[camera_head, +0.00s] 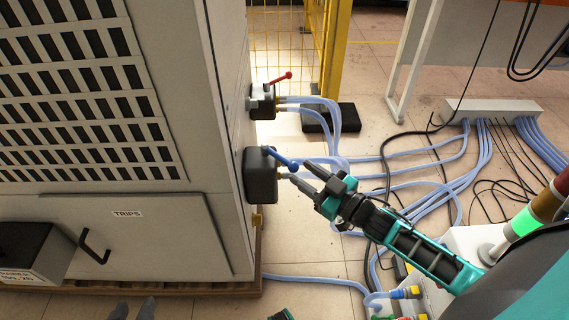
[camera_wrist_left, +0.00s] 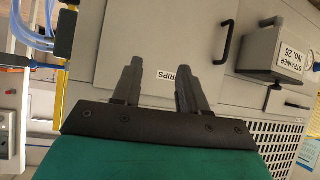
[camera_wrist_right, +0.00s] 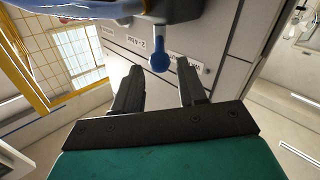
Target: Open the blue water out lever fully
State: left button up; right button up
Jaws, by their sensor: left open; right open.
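The blue lever (camera_head: 280,158) sits on the lower dark valve block (camera_head: 261,176) on the side of the grey cabinet. It slants down to the right in the head view. My right gripper (camera_head: 306,174) is open, with its fingertips close to the lever's free end. In the right wrist view the rounded end of the blue lever (camera_wrist_right: 159,57) appears between the two fingers, around and beyond their tips; I cannot tell whether they touch. My left gripper (camera_head: 133,309) is open and empty low in front of the cabinet; its fingers (camera_wrist_left: 157,88) face the TRIPS panel.
A red lever (camera_head: 281,77) on an upper valve block (camera_head: 263,101) stands above the blue one. Light blue hoses (camera_head: 330,110) run from both blocks across the floor. A black STRAINER box (camera_head: 35,248) juts out at the left. A yellow fence post (camera_head: 333,45) stands behind.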

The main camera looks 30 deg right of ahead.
aim_at(289, 164)
jog(key=b+x, duration=0.1)
jog(key=x, duration=0.6)
jog(key=shift+c, duration=0.3)
grip_shut()
